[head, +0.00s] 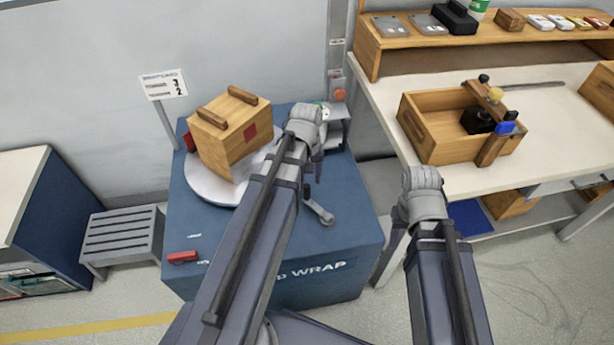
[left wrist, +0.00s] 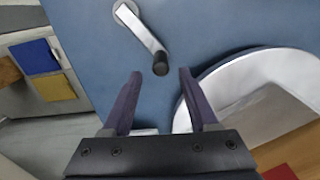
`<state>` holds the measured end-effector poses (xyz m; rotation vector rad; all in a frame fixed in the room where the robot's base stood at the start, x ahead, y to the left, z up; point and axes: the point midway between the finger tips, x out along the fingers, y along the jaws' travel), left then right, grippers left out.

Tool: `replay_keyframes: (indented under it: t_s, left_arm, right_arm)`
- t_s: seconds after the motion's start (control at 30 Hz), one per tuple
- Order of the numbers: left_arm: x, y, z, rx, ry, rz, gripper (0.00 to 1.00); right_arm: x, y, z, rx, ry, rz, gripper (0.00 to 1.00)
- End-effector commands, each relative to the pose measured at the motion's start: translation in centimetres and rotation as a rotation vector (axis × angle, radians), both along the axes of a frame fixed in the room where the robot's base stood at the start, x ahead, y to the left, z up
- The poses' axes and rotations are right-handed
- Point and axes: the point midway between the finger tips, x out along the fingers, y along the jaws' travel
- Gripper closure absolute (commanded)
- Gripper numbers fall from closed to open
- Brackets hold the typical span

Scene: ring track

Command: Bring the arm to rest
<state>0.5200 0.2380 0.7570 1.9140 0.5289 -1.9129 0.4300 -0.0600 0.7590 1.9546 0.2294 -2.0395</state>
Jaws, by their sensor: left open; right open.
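My left gripper (head: 317,165) is above the blue wrapping stand (head: 345,225), mostly hidden behind its own wrist in the head view. In the left wrist view its fingers (left wrist: 159,75) are apart with nothing between them. A crank handle (head: 319,208) with a dark knob lies on the stand's top; in the left wrist view the crank (left wrist: 142,30) is just beyond the fingertips. My right gripper (head: 397,228) is at the gap between the stand and the workbench, largely hidden by its wrist; no held thing shows.
A wooden box (head: 228,140) sits on the white turntable (head: 215,190), left of my left arm. The workbench (head: 465,183) at right bears an open wooden crate (head: 430,145) with tools. A grey slatted stool (head: 121,232) stands left. A sign (head: 164,85) stands behind the stand.

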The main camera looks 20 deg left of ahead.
Motion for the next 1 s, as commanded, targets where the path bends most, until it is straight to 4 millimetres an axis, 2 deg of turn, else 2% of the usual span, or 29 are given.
replay_keyframes:
  t_s: [0.07,0.53,0.63,0.77,1.0]
  left_arm:
    - [0.0,0.0,0.4,0.000,0.000,0.000,0.40]
    - [0.0,0.0,0.3,0.000,0.000,0.000,0.40]
    - [-0.2,-0.6,0.9,0.002,0.002,-0.022,0.40]
    - [-1.3,-3.9,3.4,0.014,0.011,-0.152,0.40]
    - [-5.2,-12.2,9.0,0.056,0.043,-0.542,0.40]
  right_arm:
    - [0.0,0.0,0.5,0.000,0.000,0.000,0.50]
    - [0.0,0.0,0.3,0.000,0.000,0.000,0.50]
    - [0.0,0.0,0.9,0.000,0.000,0.000,0.50]
    - [0.0,0.0,3.4,0.000,0.000,0.000,0.50]
    - [0.0,0.0,8.9,0.000,0.000,-0.001,0.50]
